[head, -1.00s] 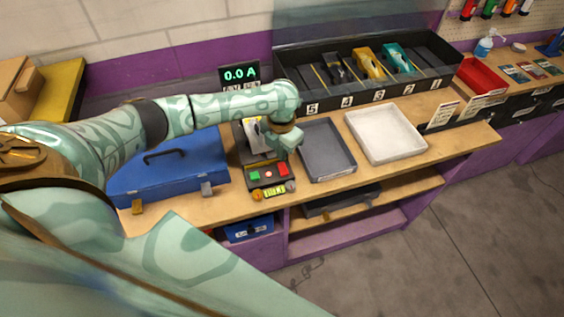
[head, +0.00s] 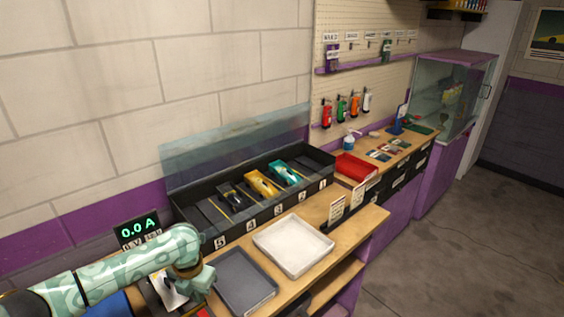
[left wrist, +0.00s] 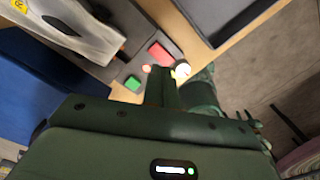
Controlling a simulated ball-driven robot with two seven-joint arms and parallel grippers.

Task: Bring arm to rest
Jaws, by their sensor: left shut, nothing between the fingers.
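My left arm reaches in from the lower left of the head view. Its gripper (head: 201,284) hangs over the left part of the bench, beside the grey tray (head: 232,271). In the left wrist view the gripper's fingers (left wrist: 162,86) are together with nothing between them. They point at a dark control panel (left wrist: 118,88) with a green button, a red button and small round lights. Whether the fingertips touch the panel I cannot tell. My right gripper is in neither view.
A white tray (head: 293,246) lies right of the grey one. Behind stands a black numbered slot box (head: 215,238) with several toy cars. A red bin (head: 355,167) stands farther right. A blue case (left wrist: 40,95) lies beside the panel.

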